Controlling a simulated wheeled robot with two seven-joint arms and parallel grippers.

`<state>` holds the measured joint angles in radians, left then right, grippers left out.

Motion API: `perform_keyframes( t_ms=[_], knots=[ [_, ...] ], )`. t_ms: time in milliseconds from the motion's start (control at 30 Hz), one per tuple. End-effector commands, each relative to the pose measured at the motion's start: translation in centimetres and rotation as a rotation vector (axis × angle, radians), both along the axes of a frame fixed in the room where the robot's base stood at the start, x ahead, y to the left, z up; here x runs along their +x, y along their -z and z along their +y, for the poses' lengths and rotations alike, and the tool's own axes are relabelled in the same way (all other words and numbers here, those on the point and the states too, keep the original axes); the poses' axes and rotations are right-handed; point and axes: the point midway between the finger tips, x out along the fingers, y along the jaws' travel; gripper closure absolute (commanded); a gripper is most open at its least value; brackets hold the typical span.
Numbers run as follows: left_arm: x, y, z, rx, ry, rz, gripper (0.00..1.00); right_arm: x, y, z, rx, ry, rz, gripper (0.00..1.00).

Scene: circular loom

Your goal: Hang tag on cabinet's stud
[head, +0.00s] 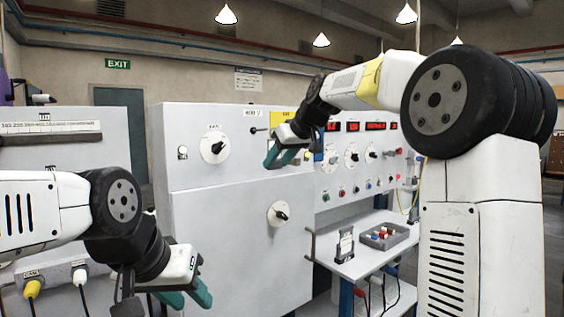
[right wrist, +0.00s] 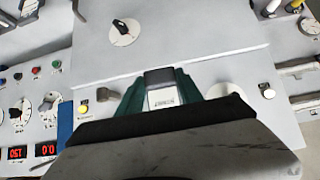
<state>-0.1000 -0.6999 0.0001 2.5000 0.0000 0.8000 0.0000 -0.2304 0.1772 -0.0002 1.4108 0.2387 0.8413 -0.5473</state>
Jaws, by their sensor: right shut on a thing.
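My right gripper (head: 278,158) is in front of the upper right part of the white cabinet (head: 235,250). In the right wrist view, its teal fingers (right wrist: 160,92) are shut on a small piece with a dark grey end and a white face with print (right wrist: 163,98), probably the tag. In the head view the held piece cannot be made out. A short dark stud (head: 255,130) sticks out of the cabinet under a small label, up and left of my right gripper. My left gripper (head: 188,298) is low at the left, open and empty.
A yellow sign (head: 281,117) is partly hidden behind my right wrist. Rotary knobs (head: 214,147) (head: 279,213) stick out of the cabinet. At the right, a shelf carries a grey tray (head: 402,238) of coloured parts and a small stand (head: 345,244).

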Motion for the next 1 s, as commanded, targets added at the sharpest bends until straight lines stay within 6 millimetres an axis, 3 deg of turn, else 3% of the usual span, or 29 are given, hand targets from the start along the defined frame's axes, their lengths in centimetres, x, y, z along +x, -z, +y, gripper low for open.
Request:
perform_keyframes(
  t_ms=[233,1000],
  knots=[
    [0.0,0.0,0.0,0.0,0.0,0.0,0.64,1.9,0.1,1.4,-0.001,0.0,0.001,1.0],
    [0.0,0.0,0.0,0.0,0.0,0.0,0.64,1.7,-0.4,1.2,-0.001,0.001,0.001,1.0]
  ],
)
